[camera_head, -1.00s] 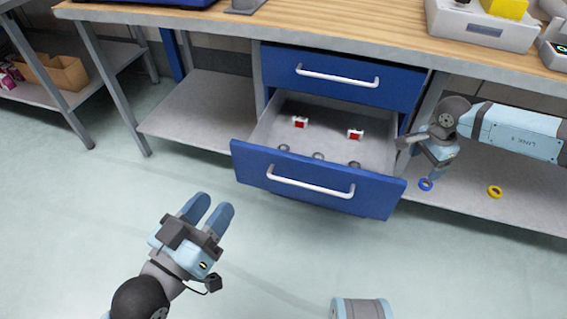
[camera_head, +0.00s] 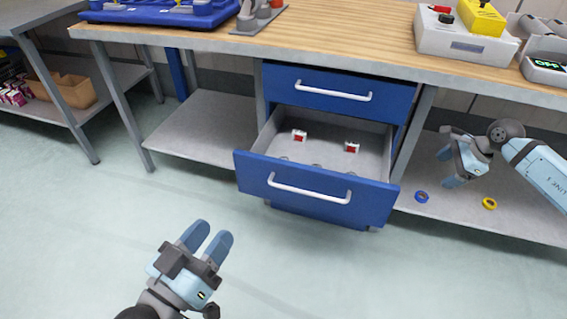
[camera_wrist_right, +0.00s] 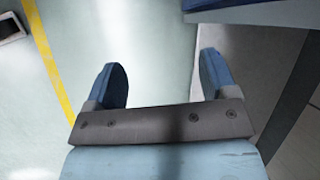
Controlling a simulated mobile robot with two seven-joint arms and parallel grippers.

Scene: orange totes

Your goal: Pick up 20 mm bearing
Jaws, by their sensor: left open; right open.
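The lower blue drawer (camera_head: 305,190) is pulled open under the bench. Small grey rings, perhaps bearings (camera_head: 317,165), lie inside it near the front panel, which partly hides them. I cannot tell which is the 20 mm one. My left gripper (camera_head: 209,236) is open and empty over the floor, in front of and left of the drawer. My right gripper (camera_head: 447,168) is right of the drawer, by the lower shelf. In the right wrist view its fingers (camera_wrist_right: 163,65) are apart with nothing between them.
Two small red-and-white items (camera_head: 299,135) lie deeper in the drawer. A blue ring (camera_head: 421,196) and a yellow ring (camera_head: 489,203) lie on the right lower shelf (camera_head: 450,215). The upper drawer (camera_head: 335,92) is shut. The floor in front is clear.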

